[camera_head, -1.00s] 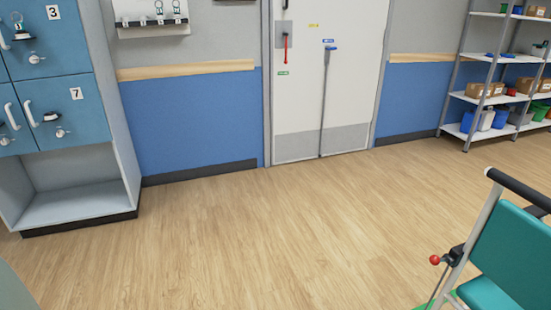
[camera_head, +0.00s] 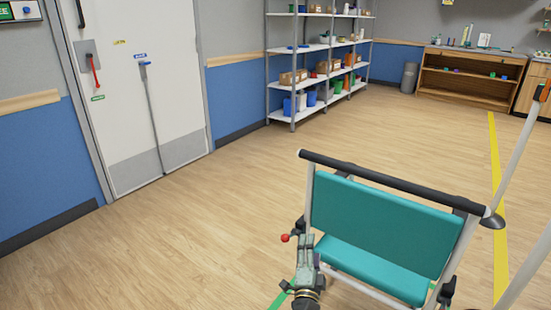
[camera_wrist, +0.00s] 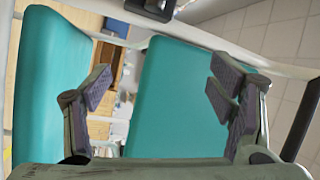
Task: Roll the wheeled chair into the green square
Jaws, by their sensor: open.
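The wheeled chair has a teal backrest (camera_head: 385,222), a teal seat (camera_head: 375,268), a white frame and a black push bar (camera_head: 390,182) along its top. It stands in the lower middle of the head view; its wheels are out of view. A red knob (camera_head: 285,238) sticks out at its left side. Pieces of a green floor line (camera_head: 281,299) show by the chair; the rest of the green square is hidden or out of frame. My gripper (camera_head: 306,240) is at the chair's left side. In the wrist view its fingers (camera_wrist: 160,84) are apart, with teal panels behind; contact is unclear.
A white door (camera_head: 140,100) is at the left, with shelving (camera_head: 310,112) beyond it. A wooden bench (camera_head: 465,98) and grey bin (camera_head: 409,77) stand at the back. A yellow floor line (camera_head: 497,170) and pale poles are at the right. Floor left of the chair is clear.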

